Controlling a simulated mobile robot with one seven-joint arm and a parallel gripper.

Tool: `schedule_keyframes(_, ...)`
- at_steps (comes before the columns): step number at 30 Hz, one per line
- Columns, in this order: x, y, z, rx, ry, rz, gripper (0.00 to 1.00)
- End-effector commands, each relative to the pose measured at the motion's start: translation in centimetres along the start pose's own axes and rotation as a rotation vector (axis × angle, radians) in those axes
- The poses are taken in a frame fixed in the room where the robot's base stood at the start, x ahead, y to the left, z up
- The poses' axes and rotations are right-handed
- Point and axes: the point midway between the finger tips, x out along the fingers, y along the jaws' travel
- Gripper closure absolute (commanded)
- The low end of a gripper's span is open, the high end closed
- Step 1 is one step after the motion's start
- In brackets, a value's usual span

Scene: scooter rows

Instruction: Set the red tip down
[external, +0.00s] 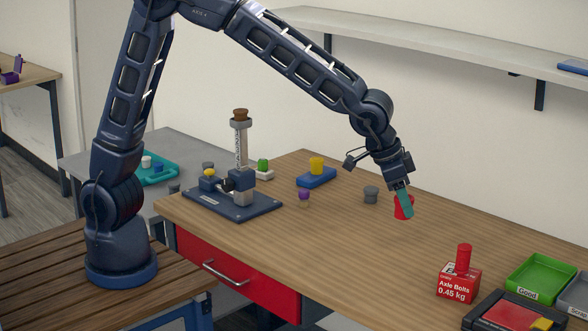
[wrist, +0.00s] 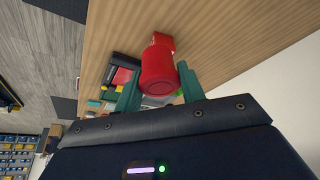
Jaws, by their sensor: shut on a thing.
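The red tip (external: 399,211) is a small red piece held between the teal fingers of my gripper (external: 404,203), over the right part of the wooden table. In the wrist view the red tip (wrist: 158,74) fills the space between the two fingers (wrist: 158,88). The fingers hide part of it in the external view. I cannot tell whether its lower end touches the table.
A red Axle Bolts box (external: 458,284) with a red cylinder (external: 464,259) on it stands in front right, near a green bin (external: 540,278). A grey cup-like piece (external: 371,194) is just left of my gripper. A blue fixture (external: 232,203) stands farther left.

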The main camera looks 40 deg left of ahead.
Motion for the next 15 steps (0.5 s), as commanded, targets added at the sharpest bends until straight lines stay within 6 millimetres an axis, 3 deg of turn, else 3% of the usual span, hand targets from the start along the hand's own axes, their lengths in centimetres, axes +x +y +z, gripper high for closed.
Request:
schedule_keyframes(7,0.6,-10.4,-1.4,-0.193,-0.003,-0.081,0.83)
schedule_keyframes(15,0.5,-22.3,-1.3,-0.417,-0.004,-0.173,0.83)
